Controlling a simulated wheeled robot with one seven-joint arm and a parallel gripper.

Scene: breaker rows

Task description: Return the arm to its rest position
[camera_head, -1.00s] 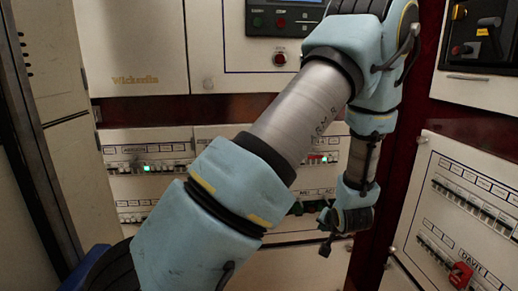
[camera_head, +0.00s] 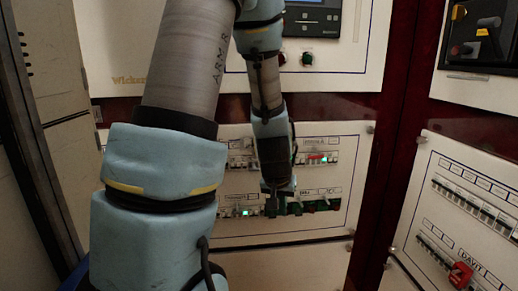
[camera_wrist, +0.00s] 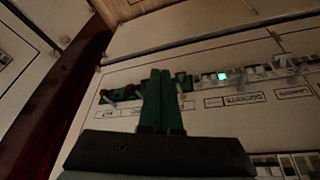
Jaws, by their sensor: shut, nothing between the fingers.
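My gripper (camera_head: 272,207) is shut and empty. In the head view it hangs at the end of my arm in front of the lower breaker row of the middle panel (camera_head: 300,228). My own arm crosses the left half of that view and hides part of the panel. In the wrist view my gripper (camera_wrist: 162,75) shows as two green fingers closed together. They overlap the breaker row (camera_wrist: 225,77) in the picture; I cannot tell whether they touch it.
A right-hand panel (camera_head: 470,205) carries more breaker rows and a red device (camera_head: 460,275). A dark red post (camera_head: 390,170) stands between the panels. Above are a control unit with a screen (camera_head: 310,15) and a cabinet with a switch (camera_head: 475,45). Green lights show among the breakers.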

